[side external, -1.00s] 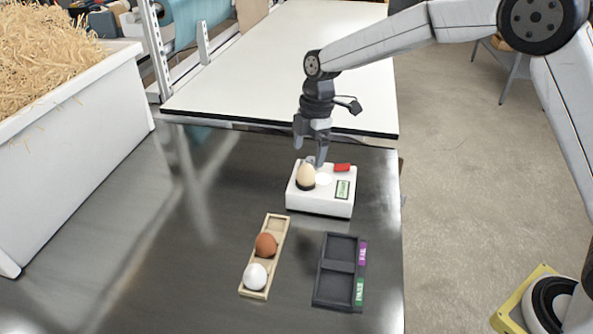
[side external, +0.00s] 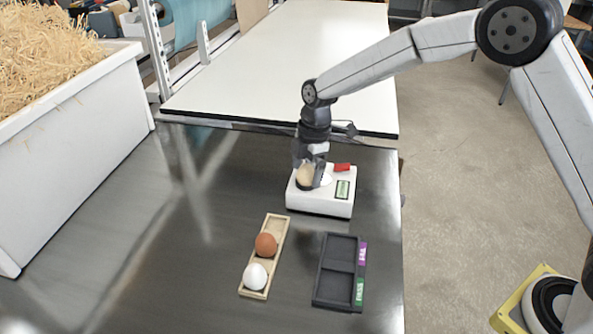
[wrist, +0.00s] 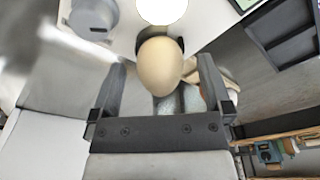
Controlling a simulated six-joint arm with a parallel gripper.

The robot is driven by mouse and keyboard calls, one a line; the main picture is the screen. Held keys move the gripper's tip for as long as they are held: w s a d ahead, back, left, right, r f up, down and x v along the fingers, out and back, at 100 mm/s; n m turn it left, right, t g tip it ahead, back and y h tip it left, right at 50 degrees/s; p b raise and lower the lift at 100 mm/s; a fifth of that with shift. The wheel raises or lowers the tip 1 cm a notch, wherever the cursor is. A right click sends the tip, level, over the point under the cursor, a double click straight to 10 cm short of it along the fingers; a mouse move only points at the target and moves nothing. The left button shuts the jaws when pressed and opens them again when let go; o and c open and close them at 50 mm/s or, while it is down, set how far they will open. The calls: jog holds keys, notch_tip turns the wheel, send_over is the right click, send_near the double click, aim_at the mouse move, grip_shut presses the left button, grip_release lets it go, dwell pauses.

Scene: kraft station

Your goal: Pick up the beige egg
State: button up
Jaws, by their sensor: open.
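The beige egg (side external: 304,175) sits upright on the left part of a white device (side external: 320,206), in a dark cup. In the wrist view the egg (wrist: 163,68) stands between the two fingers, with the dark cup rim showing just behind it. My gripper (side external: 313,172) is lowered over the device, its fingers around the egg and partly hiding it in the side view. In the wrist view my gripper (wrist: 161,80) is open, with gaps between the egg and both fingers.
The device has a red part (side external: 342,167) and a green display (side external: 343,189). In front stand a wooden tray (side external: 277,226) with a brown egg (side external: 266,244) and a white egg (side external: 255,276), and an empty dark two-compartment tray (side external: 338,267). A straw-filled bin (side external: 75,150) is at left.

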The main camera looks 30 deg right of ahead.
jog(key=c, duration=1)
jog(key=shift+r, duration=0.15)
jog(key=shift+r, duration=0.85)
jog(key=shift+s+d+r, duration=0.45)
jog(key=shift+s+r, duration=1.4)
jog(key=shift+s, duration=0.45)
jog(key=shift+s+d+r, duration=0.5)
jog(key=shift+s+r, duration=1.3)
jog(key=shift+s, duration=0.45)
jog(key=shift+s+d+r, duration=0.45)
jog(key=shift+s+r, duration=1.4)
jog(key=shift+s, duration=0.45)
